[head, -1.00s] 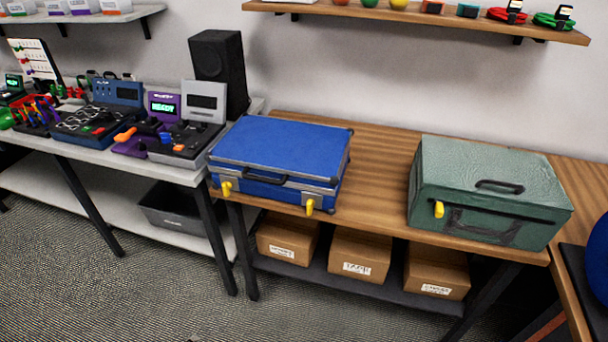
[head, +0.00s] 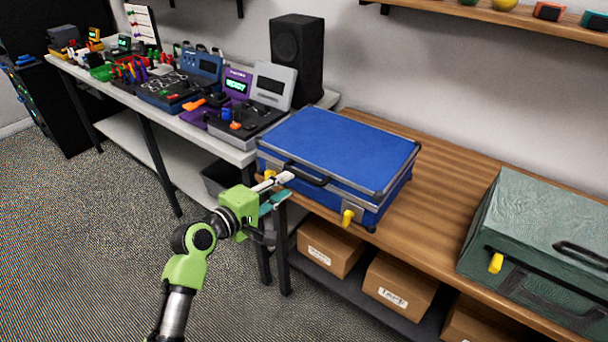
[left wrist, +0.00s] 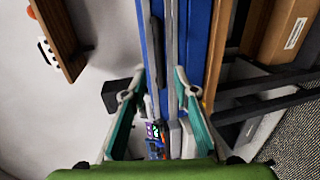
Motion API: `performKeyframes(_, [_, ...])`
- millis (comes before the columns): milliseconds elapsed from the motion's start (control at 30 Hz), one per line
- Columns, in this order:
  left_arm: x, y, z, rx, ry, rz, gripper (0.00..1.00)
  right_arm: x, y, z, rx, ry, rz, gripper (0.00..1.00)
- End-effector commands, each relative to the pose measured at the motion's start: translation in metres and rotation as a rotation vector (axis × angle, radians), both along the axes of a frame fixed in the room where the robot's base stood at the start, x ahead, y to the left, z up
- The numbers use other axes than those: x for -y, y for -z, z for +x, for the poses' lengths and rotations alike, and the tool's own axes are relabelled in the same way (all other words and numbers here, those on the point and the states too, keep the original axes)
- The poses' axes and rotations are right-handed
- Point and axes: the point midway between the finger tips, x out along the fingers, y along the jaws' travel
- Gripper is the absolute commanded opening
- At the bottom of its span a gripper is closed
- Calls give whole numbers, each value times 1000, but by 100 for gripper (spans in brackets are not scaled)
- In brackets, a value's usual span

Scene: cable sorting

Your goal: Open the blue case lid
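The blue case (head: 340,150) sits on the wooden table with its lid shut. A black handle (head: 307,176) is on its front. A yellow latch (head: 347,217) shows at the right of the front; another yellow latch (head: 270,176) shows partly behind my gripper. My left gripper (head: 281,187) is open at the front left of the case, its fingers by the front edge near the handle. In the left wrist view the open fingers (left wrist: 155,85) lie either side of the case's rim strip (left wrist: 174,45); I cannot tell if they touch. My right gripper is out of view.
A green case (head: 540,225) stands at the right on the wooden table (head: 430,210). A bench with devices (head: 250,110) and a black speaker (head: 297,58) adjoin at the left. Cardboard boxes (head: 398,287) sit on the shelf below. Bare tabletop lies between the cases.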

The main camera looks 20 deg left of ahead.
Motion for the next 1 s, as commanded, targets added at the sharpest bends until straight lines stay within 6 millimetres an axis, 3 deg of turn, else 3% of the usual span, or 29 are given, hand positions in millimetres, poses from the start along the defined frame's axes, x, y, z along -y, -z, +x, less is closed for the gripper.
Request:
performKeyframes(200, [15, 9, 42, 0, 0, -2, 27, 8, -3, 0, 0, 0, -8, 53])
performKeyframes(400, [23, 15, 66, 0, -1, 0, 27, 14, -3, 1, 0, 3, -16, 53])
performKeyframes(833, [27, 17, 75, 0, -1, 2, 27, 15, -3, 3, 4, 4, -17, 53])
performKeyframes(867, [27, 17, 75, 0, -1, 2, 25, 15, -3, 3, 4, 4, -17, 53])
performKeyframes(967, [27, 17, 75, -1, -1, 1, 0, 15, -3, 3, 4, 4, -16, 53])
performKeyframes(1000, [27, 17, 74, -1, -1, 1, 0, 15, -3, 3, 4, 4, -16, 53])
